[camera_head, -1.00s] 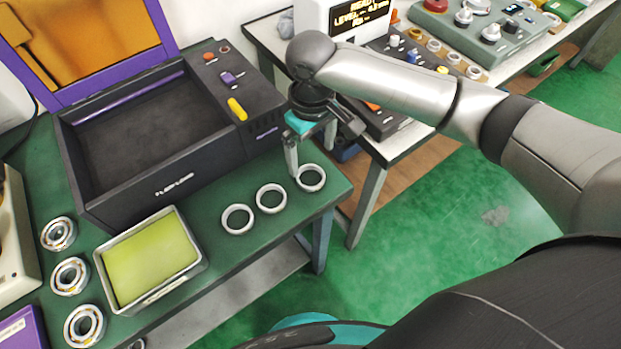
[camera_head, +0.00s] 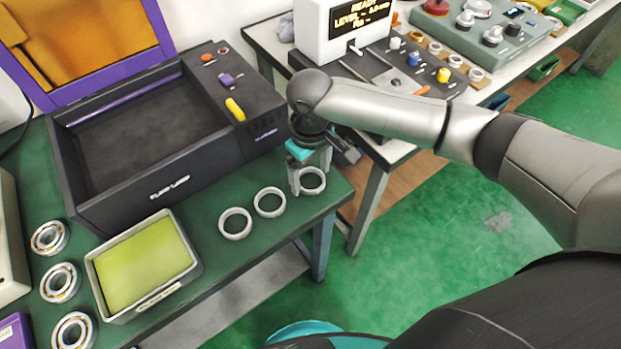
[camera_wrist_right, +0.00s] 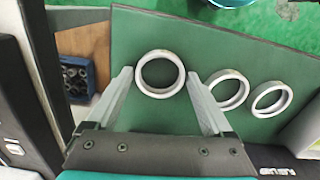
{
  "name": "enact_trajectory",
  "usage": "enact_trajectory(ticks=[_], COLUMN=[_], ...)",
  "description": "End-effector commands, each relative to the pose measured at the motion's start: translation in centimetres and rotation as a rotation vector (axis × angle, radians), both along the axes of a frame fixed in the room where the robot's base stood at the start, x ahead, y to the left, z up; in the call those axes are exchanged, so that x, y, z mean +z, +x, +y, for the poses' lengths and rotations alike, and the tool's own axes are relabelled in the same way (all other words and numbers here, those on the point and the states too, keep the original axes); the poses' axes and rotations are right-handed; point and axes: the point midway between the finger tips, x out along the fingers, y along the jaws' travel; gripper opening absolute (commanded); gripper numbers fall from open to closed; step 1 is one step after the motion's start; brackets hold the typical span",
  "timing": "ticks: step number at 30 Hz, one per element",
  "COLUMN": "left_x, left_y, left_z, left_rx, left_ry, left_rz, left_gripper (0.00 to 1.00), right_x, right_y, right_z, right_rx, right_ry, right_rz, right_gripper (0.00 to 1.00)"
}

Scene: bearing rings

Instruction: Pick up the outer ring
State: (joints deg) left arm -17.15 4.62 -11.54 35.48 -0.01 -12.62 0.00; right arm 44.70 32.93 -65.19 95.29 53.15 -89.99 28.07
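Three plain metal outer rings lie flat in a row near the table's front right edge: the right one (camera_head: 323,184), the middle one (camera_head: 270,214) and the left one (camera_head: 235,236). My right gripper (camera_head: 311,173) is open, with its fingers pointing down at the right ring. In the right wrist view this ring (camera_wrist_right: 160,93) sits between the two spread fingertips (camera_wrist_right: 158,78), with a gap on the side of the right-hand finger. Whether the left-hand finger touches it I cannot tell. The other two rings (camera_wrist_right: 229,105) lie to the right there. My left gripper is not in view.
A tray with a yellow-green pad (camera_head: 195,268) stands left of the rings. Several ball bearings (camera_head: 60,283) lie further left. A dark open-lidded machine (camera_head: 170,190) stands behind. A second table with instruments (camera_head: 400,150) is at the right.

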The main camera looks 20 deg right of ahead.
Motion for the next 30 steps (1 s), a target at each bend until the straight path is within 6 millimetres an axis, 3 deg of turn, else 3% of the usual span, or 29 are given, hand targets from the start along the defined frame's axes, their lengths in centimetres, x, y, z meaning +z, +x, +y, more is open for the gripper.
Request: enact_trajectory(ticks=[2, 18, 26, 30], left_x=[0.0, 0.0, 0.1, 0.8], left_y=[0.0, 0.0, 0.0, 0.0], left_z=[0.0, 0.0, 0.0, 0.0], left_rx=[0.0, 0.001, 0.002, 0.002], left_ry=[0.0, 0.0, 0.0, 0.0], left_rz=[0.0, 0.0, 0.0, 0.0], left_gripper=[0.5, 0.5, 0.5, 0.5], right_x=[0.0, 0.1, 0.4, 2.1], right_y=[0.0, 0.1, 0.1, 0.1], right_z=[0.0, 0.0, 0.0, 0.0], right_rx=[0.0, 0.0, 0.0, 0.001], right_ry=[0.0, 0.0, 0.001, 0.002], right_rz=[0.0, -0.001, -0.002, -0.004], right_gripper=[0.75, 0.16, 0.16, 0.16])
